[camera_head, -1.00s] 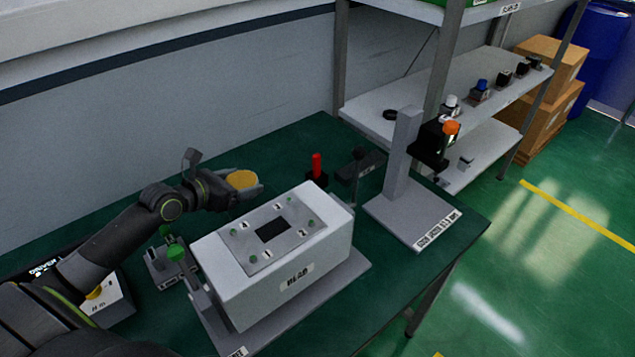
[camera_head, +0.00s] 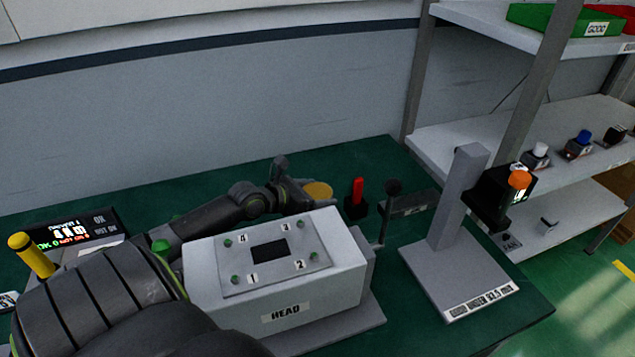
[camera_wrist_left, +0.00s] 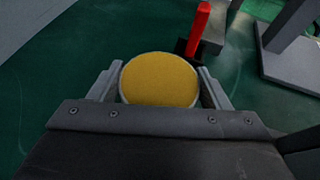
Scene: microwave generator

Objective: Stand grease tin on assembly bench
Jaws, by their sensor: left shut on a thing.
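The grease tin (camera_head: 318,190) is round with a yellow top and a pale rim. My left gripper (camera_wrist_left: 160,82) is shut on it, with one finger on each side of the tin in the left wrist view. In the head view the left gripper (camera_head: 308,192) and tin are behind the white HEAD box, near the back of the green assembly bench (camera_head: 375,160). The tin's top faces up and looks about level. Its underside is hidden, so I cannot tell whether it touches the bench. My right gripper is not in view.
The white HEAD box (camera_head: 285,312) stands in front of the tin. A red-handled tool in a black base (camera_head: 357,198) is just right of the tin. A grey gauge stand (camera_head: 455,210) is farther right, beside the shelf rack (camera_head: 520,145). A black display (camera_head: 70,228) sits left.

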